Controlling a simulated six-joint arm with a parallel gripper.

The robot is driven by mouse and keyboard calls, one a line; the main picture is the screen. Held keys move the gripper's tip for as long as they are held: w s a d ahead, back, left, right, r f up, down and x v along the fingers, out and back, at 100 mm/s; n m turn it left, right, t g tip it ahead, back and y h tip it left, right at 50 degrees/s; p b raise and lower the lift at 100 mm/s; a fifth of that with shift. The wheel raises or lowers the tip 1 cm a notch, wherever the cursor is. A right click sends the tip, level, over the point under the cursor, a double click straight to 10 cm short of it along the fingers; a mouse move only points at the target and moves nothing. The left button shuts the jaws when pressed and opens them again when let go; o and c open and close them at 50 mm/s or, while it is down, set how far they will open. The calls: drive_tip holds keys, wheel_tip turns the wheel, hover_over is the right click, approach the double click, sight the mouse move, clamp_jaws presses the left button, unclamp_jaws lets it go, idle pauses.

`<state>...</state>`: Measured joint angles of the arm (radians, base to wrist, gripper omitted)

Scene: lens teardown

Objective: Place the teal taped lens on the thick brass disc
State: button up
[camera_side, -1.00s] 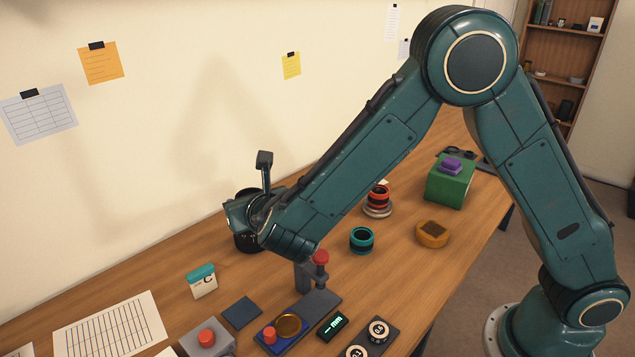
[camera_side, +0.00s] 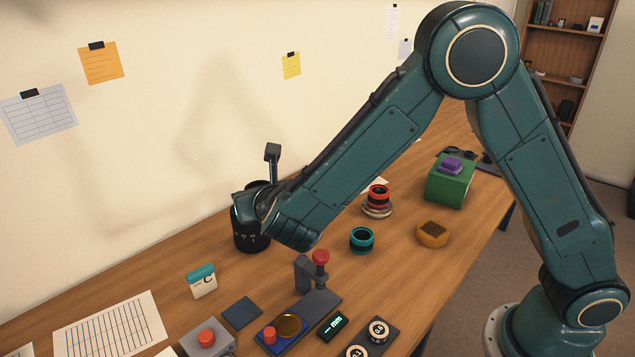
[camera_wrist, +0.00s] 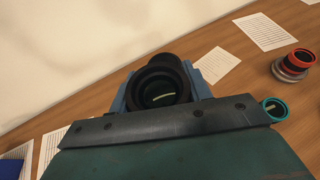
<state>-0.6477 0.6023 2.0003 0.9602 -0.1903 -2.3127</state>
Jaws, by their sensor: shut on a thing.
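The teal taped lens (camera_side: 361,240) stands on the table in the middle of the side view, apart from my gripper. It also shows at the right edge of the wrist view (camera_wrist: 274,109). A brass disc (camera_side: 288,325) lies on the blue pad of a grey fixture at the front. My gripper (camera_side: 250,207) is at the back left, near the wall. It is shut on a black lens (camera_wrist: 160,91), which sits between its blue fingers in the wrist view. In the side view the black lens (camera_side: 249,238) is partly hidden by my wrist.
A red-banded lens (camera_side: 378,195) stands on a pale disc. Behind it is a green box (camera_side: 449,188) with a purple block. An orange dish (camera_side: 432,235) is at right. A grey fixture with a red knob (camera_side: 320,257) stands in front of my wrist.

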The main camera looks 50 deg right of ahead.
drive_tip(key=d+m+g+h, duration=0.2)
drive_tip(key=d+m+h, duration=0.1)
drive_tip(key=d, duration=0.8)
drive_tip(key=m+g+h, duration=0.5)
drive_tip(key=m+g, duration=0.9)
hover_over(437, 227)
wheel_tip(437, 227, down, 13)
drive_tip(key=shift+f, duration=0.1)
drive_tip(key=shift+s+f+y, duration=0.1)
drive_tip(key=shift+f+y, duration=0.2)
drive_tip(key=shift+f, duration=1.55)
drive_tip(key=shift+f, duration=0.1)
